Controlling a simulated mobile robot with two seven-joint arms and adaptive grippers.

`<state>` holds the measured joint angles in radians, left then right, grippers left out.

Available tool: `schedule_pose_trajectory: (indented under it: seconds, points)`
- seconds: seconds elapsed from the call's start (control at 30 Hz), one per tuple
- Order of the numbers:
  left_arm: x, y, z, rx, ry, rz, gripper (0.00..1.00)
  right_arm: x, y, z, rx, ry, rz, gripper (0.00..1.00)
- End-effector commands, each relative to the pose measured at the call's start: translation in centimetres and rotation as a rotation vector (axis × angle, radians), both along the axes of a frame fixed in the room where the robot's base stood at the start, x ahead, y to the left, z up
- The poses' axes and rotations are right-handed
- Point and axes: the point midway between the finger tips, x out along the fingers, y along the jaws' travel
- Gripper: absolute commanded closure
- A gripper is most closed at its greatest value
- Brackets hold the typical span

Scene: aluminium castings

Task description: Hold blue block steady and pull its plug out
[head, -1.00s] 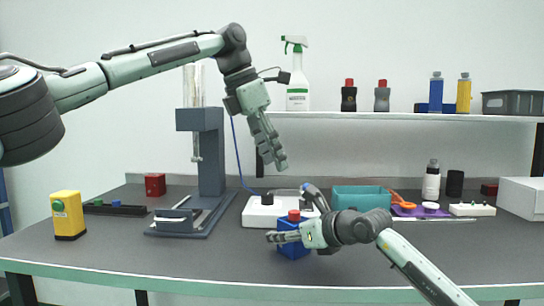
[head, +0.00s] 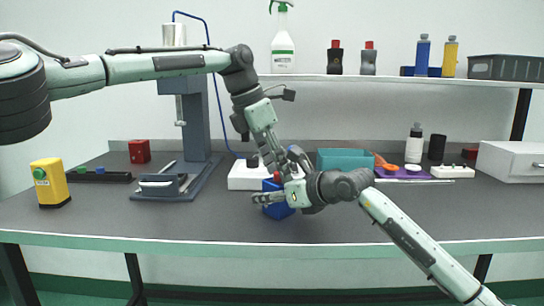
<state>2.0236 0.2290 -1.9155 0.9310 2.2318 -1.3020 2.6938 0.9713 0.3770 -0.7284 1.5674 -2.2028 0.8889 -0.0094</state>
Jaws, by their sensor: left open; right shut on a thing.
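The blue block (head: 277,210) stands upright on the dark table near its middle. A small part of its red plug (head: 277,177) shows at the top. My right gripper (head: 264,197) comes in from the right and is shut on the block, its fingers across the block's front. My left gripper (head: 280,174) points down from above and is open, with its fingertips at the plug. Whether the fingers are around the plug or only beside it, I cannot tell, as they hide part of it.
A white box (head: 245,177) stands just behind the block, with a teal bin (head: 344,160) to its right. A grey press stand (head: 196,125) is at the back left. A yellow block (head: 50,184) is far left. The front of the table is clear.

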Motion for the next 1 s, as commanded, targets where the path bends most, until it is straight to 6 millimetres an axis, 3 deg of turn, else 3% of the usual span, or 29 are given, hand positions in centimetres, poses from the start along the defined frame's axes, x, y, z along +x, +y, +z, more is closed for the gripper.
schedule_pose_trajectory:
  seconds: [0.27,0.63,0.67,0.7,0.87,1.0]
  points:
    - [0.0,-0.05,-0.12,0.0,0.0,0.0,0.55,0.01,-0.01,-0.03,-0.001,0.001,0.0,0.88]
    - [0.0,-0.04,-0.11,0.0,0.001,0.0,1.0,0.01,-0.01,-0.03,0.0,0.0,0.0,0.88]
    - [0.0,-0.04,-0.11,0.0,0.001,0.0,1.0,0.01,-0.01,-0.03,0.0,0.0,0.0,0.88]
    - [0.0,-0.04,-0.11,0.0,0.001,0.0,0.81,0.01,-0.01,-0.03,0.0,0.0,0.0,0.88]
    - [0.01,-0.04,-0.11,0.0,0.001,0.0,1.0,0.01,-0.01,-0.03,0.0,0.0,0.0,0.88]
    - [0.01,-0.03,-0.11,0.001,0.0,0.0,1.0,0.01,-0.01,-0.03,0.0,0.0,0.0,0.88]
